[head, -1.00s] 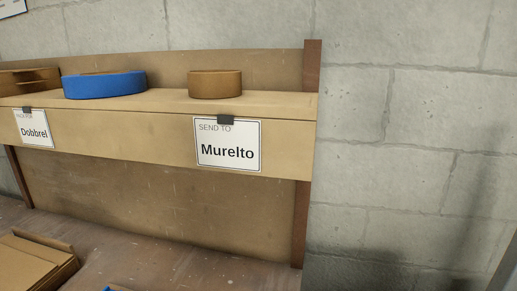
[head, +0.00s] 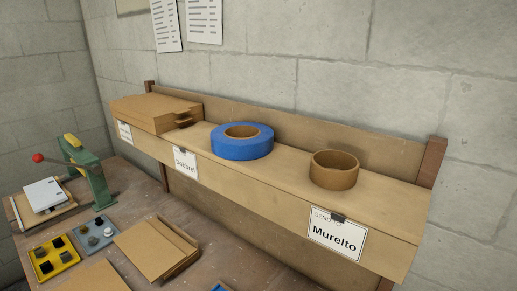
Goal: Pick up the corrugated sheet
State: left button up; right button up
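Flat brown cardboard pieces (head: 150,246) lie stacked on the workbench at the lower middle-left in the head view. Another flat brown sheet (head: 98,278) lies nearer, cut off by the bottom edge. A stack of brown cardboard (head: 152,108) sits on the left part of the raised shelf. I cannot tell for sure which of these is the corrugated sheet. Neither of my grippers shows.
The shelf (head: 285,180) also holds a blue tape roll (head: 242,149) and a brown tape roll (head: 334,178). A label reads Murelto (head: 337,233). A green press with red knob (head: 88,178), a yellow tray (head: 60,268) and a blue-grey tray (head: 97,240) stand on the bench.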

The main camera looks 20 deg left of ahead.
aim_at(153, 254)
jog(key=u, duration=1.55)
jog(key=k+z, duration=0.1)
jog(key=z, duration=0.35)
jog(key=k+z, duration=0.15)
jog(key=z, duration=0.25)
jog(key=k+z, duration=0.1)
jog(key=z, duration=0.35)
jog(key=k+z, duration=0.1)
jog(key=z, duration=0.3)
jog(key=k+l+z, duration=0.1)
jog(key=z, duration=0.35)
jog(key=u, duration=2.05)
jog(key=i+j+z, duration=0.45)
jog(key=i+j, duration=0.25)
jog(key=i, duration=0.35)
jog(key=i+j+z, duration=0.45)
jog(key=i+j, duration=0.5)
jog(key=j, duration=0.15)
